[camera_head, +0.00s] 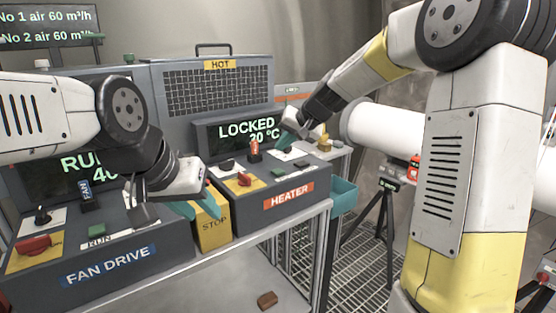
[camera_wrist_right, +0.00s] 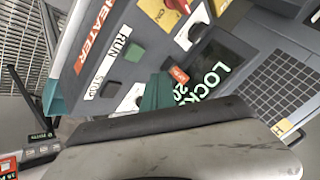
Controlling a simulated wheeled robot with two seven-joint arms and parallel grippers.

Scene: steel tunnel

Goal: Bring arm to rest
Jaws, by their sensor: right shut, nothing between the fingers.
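My right arm reaches in from the right in the head view. Its gripper (camera_head: 288,139) has teal fingertips over the heater panel (camera_head: 272,184), near the orange-red switch (camera_head: 254,150). In the right wrist view the teal fingertips (camera_wrist_right: 157,92) are together, empty, in front of the panel and its "LOCKED" display (camera_wrist_right: 210,75). Whether they touch the panel I cannot tell. My left gripper (camera_head: 197,205) is at the fan drive's right end, by the yellow STOP box (camera_head: 213,228). Its teal fingertips look apart, with no held thing visible.
The fan drive box (camera_head: 110,265) stands left of the heater on a metal bench (camera_head: 245,243). A teal bin (camera_head: 343,195) hangs at the bench's right end. A black tripod (camera_head: 375,207) and white pipe (camera_head: 378,128) stand beyond. A brown block (camera_head: 267,300) lies below.

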